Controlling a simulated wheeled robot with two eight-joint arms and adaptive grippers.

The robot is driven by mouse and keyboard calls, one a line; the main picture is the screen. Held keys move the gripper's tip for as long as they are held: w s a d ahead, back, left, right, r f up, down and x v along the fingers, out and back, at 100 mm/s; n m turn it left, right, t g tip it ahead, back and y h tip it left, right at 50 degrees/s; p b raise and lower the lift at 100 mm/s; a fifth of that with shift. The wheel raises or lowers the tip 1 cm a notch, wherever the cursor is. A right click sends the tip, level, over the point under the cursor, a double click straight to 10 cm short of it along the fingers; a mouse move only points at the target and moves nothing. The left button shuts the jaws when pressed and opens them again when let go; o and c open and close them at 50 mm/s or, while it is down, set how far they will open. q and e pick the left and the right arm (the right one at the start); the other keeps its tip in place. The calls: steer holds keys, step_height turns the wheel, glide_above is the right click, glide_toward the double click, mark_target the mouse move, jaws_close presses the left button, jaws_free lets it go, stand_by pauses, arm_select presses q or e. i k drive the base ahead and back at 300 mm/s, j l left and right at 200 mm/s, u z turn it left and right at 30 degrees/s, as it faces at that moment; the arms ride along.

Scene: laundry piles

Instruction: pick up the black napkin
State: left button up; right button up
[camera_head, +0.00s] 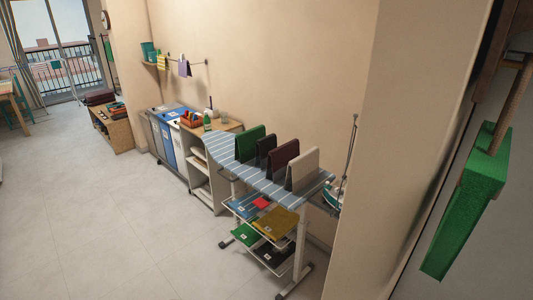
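A black or very dark cloth (264,151) stands folded over, tent-like, on the striped ironing board (222,153), between a green cloth (250,144) and a maroon cloth (284,167). Another dark folded cloth (272,256) lies flat on the lower rack of the trolley under the board, right of a green one. I cannot tell from the view which dark cloth is the napkin. Neither of my grippers is in view.
A beige cloth (303,170) and an iron (333,195) are at the board's right end. Blue, red and mustard cloths (278,222) lie on the upper rack. Bins (168,140) stand left of a shelf unit. Floor at left is clear.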

mark_target(263, 145)
steer(key=i+j+u, duration=0.15)
steer(key=i, duration=0.35)
steer(key=i+j+u, duration=0.15)
steer(key=i, duration=0.35)
steer(key=i+j+u, duration=0.2)
steer(key=i, duration=0.3)
steer(key=i+z, duration=0.2)
steer(key=z, duration=0.3)
steer(key=i+j+z, duration=0.2)
steer(key=z, duration=0.3)
steer(key=i+j+z, duration=0.15)
steer(key=z, duration=0.3)
steer(key=i+j+z, duration=0.15)
steer(key=j+z, duration=0.2)
steer(key=z, duration=0.15)
steer(key=j+z, duration=0.25)
steer(key=z, duration=0.25)
steer(key=i+j, duration=0.05)
